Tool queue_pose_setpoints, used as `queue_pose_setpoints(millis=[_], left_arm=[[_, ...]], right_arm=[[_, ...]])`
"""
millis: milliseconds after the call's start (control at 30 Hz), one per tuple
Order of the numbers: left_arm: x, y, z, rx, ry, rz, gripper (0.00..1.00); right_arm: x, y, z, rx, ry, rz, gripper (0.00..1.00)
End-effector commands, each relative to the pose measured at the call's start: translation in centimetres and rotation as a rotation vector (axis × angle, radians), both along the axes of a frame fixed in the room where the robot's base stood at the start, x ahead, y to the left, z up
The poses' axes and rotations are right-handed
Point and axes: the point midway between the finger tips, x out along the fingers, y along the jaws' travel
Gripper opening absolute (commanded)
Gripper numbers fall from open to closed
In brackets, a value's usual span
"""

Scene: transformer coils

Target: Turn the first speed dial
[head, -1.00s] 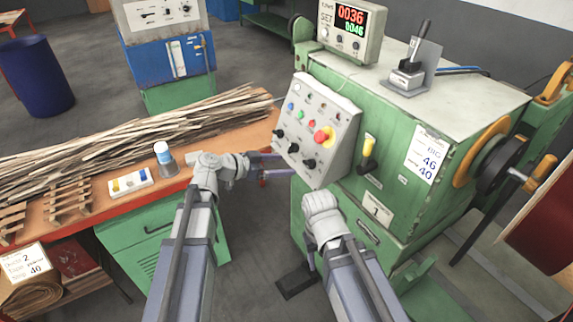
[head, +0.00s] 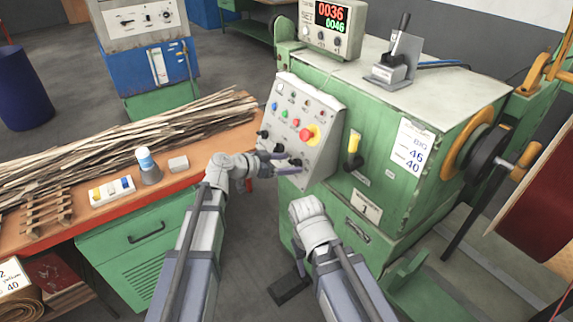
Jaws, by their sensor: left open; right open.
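The grey sloped control panel (head: 325,125) on the green machine carries a lower row of black dials. The left dial (head: 263,134), the middle dial (head: 278,148) and the right dial (head: 296,163) show; no readable label tells which is the first speed dial. My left gripper (head: 284,163) is open at the panel's lower left, its fingers by the middle and right dials. I cannot tell whether it touches one. My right wrist is low in front of the green machine, and its fingers are hidden behind it.
The orange bench (head: 190,177) at left holds wood strips, a white-capped bottle (head: 146,165) and a small grey block (head: 178,163).

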Motion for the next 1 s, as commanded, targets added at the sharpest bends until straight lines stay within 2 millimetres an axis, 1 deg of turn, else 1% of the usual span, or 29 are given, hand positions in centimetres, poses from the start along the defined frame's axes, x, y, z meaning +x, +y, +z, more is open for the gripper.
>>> queue_pose_setpoints(millis=[67,800,1000], left_arm=[[-0.02,0.01,0.02,0.0,0.0,0.0,0.83],[-0.03,0.01,0.01,0.0,0.0,-0.001,0.0],[-0.03,0.01,0.0,-0.006,0.008,0.003,0.0]], right_arm=[[0.0,0.0,0.01,0.0,0.0,0.0,0.5],[0.0,0.0,0.01,0.0,0.0,0.0,0.5],[0.0,0.0,0.0,0.0,0.0,0.0,0.5]])
